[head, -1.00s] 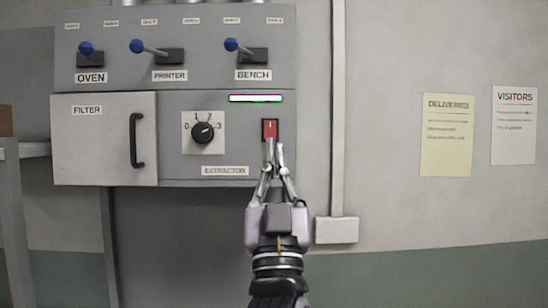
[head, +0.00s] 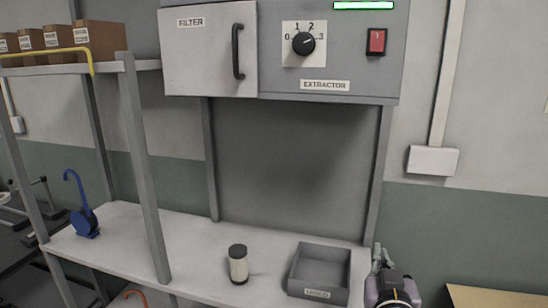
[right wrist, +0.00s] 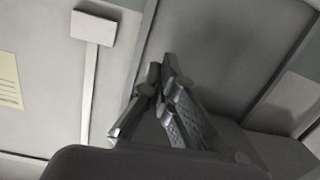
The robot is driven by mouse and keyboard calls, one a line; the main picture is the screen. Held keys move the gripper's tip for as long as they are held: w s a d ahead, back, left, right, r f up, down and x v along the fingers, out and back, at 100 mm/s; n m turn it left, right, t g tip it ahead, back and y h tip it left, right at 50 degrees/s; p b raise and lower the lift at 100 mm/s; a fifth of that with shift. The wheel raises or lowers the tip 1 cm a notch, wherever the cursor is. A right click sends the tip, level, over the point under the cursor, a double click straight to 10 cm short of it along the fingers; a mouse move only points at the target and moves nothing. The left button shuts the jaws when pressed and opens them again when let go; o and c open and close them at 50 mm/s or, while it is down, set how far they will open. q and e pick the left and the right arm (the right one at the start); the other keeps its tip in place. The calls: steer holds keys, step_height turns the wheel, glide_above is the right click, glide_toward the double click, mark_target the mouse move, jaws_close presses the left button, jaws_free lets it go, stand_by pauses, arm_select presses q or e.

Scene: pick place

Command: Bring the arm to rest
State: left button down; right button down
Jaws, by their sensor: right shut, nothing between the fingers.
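My right gripper (head: 378,262) is low at the right of the head view, beside the right end of the bench and well below the extractor panel. It is shut and empty. In the right wrist view its fingers (right wrist: 165,95) are together, with nothing between them. The panel's red switch (head: 376,42) is above and apart from the gripper. The black dial (head: 304,43) sits left of the switch, and a bar (head: 363,5) above the switch is lit green. My left gripper is not in view.
A bench (head: 190,245) holds a grey tray (head: 345,275) close left of my gripper, a dark-topped cylinder (head: 238,264) and a blue hooked object (head: 84,220). A shelf with boxes (head: 98,40) stands at left. A white wall box (head: 432,160) is above the gripper.

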steer(key=s+f+n+g+y, duration=0.1)
steer(key=s+f+g, duration=0.3)
steer(key=f, duration=0.5)
steer(key=s+f+n+g+y, duration=0.1)
steer(key=s+f+g, duration=0.1)
steer(key=s+f, duration=0.55)
steer(key=s+a+f+n+g+y, duration=0.15)
steer(key=s+f+g, duration=0.55)
steer(key=s+f, duration=0.9)
steer(key=s+f+g, duration=0.2)
steer(key=s+f, duration=0.1)
steer(key=f, duration=2.1)
steer(key=s+d+f, duration=0.3)
steer(key=s+f, duration=1.2)
steer(key=s, duration=0.2)
steer(key=shift+f+g, duration=0.4)
steer(key=shift+d+n, duration=0.1)
steer(key=shift+n, duration=0.15)
